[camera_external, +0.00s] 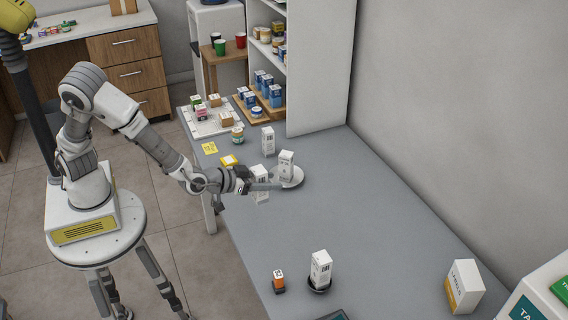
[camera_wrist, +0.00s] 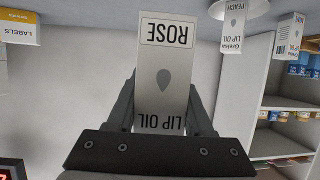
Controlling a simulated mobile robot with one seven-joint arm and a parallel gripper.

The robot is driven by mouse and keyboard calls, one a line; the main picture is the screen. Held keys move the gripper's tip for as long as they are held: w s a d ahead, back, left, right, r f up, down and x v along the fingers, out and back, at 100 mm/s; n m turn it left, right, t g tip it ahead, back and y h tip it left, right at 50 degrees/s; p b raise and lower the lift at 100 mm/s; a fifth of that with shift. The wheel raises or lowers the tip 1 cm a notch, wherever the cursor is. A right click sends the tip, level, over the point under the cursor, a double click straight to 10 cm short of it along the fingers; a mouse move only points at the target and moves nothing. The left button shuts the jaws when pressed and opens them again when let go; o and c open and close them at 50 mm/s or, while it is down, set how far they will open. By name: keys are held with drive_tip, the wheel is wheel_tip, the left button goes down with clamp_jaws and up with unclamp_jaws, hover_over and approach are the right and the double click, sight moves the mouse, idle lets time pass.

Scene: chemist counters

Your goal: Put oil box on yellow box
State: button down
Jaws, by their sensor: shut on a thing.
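My gripper (camera_external: 266,186) reaches over the left edge of the grey counter. It is shut on a white lip oil box (camera_external: 258,173), which sits between the two fingers. In the wrist view my gripper (camera_wrist: 164,105) holds this oil box (camera_wrist: 165,60), and its upside-down label reads "ROSE" and "LIP OIL". A small yellow box (camera_external: 228,160) lies on the counter just behind and left of the held box. I cannot tell from these views whether the held box touches the counter.
A white oil box (camera_external: 286,163), labelled peach in the wrist view (camera_wrist: 234,25), stands on a white dish (camera_external: 297,180). Other white boxes stand behind it (camera_external: 268,139) and on a dark dish in front (camera_external: 320,268). A labels box (camera_external: 463,286) is at right. The counter's middle is clear.

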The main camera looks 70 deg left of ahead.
drive_tip(key=s+a+r+n+g+y+p, duration=0.15)
drive_tip(key=a+n+y, duration=0.35)
drive_tip(key=a, duration=0.9)
drive_tip(key=n+g+y+b, duration=0.2)
drive_tip(key=n+y+b, duration=0.1)
hover_over(232, 155)
wheel_tip(232, 155, down, 5)
drive_tip(key=shift+w+a+f+g+b, duration=0.1)
drive_tip(key=shift+f+g+b, duration=0.25)
drive_tip(key=shift+f, duration=0.3)
drive_tip(key=shift+f+b, duration=0.55)
drive_tip(key=shift+f, duration=1.05)
drive_tip(key=shift+f, duration=0.15)
drive_tip(key=shift+c, duration=1.4)
unclamp_jaws()
